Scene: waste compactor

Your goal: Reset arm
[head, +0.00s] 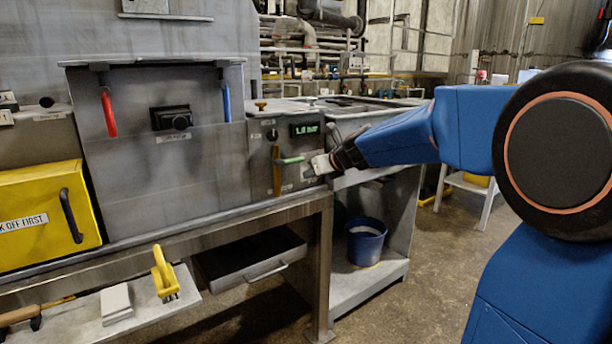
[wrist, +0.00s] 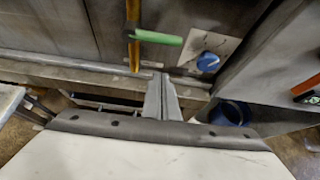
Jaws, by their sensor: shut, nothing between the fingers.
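My blue arm (head: 400,137) reaches in from the right in the head view. My gripper (head: 318,166) is at the right end of the machine's control panel (head: 262,150), just right of a green-handled lever (head: 291,160). In the wrist view my gripper (wrist: 163,80) has its two grey fingers pressed together, with nothing between them. The green handle (wrist: 158,37) lies beyond the fingertips, beside a yellow vertical bar (wrist: 133,35). A blue knob (wrist: 208,62) on a white plate is right of the fingertips. Whether the fingers touch the panel, I cannot tell.
The machine front has a red handle (head: 108,114), a blue handle (head: 226,100) and a small lit display (head: 305,129). A yellow box (head: 45,215) is at left. A blue bucket (head: 366,240) stands on a low shelf below my gripper. Open floor lies at right.

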